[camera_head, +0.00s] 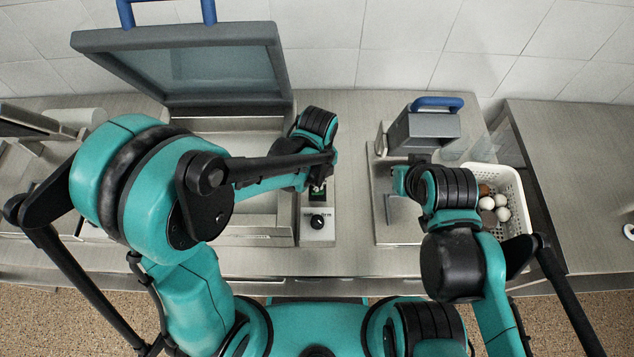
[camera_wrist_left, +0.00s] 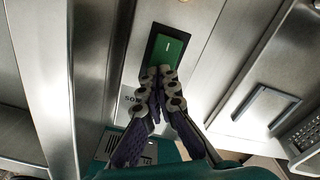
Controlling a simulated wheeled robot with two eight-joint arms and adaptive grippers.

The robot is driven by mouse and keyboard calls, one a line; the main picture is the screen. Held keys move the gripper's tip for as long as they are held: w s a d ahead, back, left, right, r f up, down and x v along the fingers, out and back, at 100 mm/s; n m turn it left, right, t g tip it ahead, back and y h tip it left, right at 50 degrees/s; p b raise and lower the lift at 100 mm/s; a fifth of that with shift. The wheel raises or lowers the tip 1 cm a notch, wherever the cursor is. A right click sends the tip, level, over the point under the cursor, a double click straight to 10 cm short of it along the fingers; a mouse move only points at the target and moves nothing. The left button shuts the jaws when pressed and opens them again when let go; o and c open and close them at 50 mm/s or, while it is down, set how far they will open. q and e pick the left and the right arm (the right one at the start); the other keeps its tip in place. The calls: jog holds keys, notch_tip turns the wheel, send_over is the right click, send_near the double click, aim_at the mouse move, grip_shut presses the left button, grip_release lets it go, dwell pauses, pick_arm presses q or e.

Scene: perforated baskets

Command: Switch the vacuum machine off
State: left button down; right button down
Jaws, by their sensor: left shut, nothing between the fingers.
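The vacuum machine (camera_head: 283,228) is on the left of the counter, its framed clear lid (camera_head: 195,70) raised. Its front right panel carries a black knob (camera_head: 317,222). Above the knob, my left gripper (camera_head: 318,188) covers most of the switch area. In the left wrist view, the green rocker switch (camera_wrist_left: 169,50) sits in a black frame and its upper part, with a white line mark, shows. My left gripper (camera_wrist_left: 159,76) is shut and empty, its tips over the lower end of the switch; contact is unclear. My right gripper (camera_head: 405,180) is partly hidden by its wrist.
A grey machine with a blue handle (camera_head: 437,102) stands right of centre, close to my right gripper. A white perforated basket (camera_head: 513,185) holds several white and brown round objects. Bare counter (camera_head: 350,150) lies between the two machines.

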pick_arm(q)
jog(key=shift+f+b, duration=0.35)
jog(key=shift+f, duration=0.05)
jog(key=shift+r+p, duration=2.6)
jog(key=shift+r, duration=0.95)
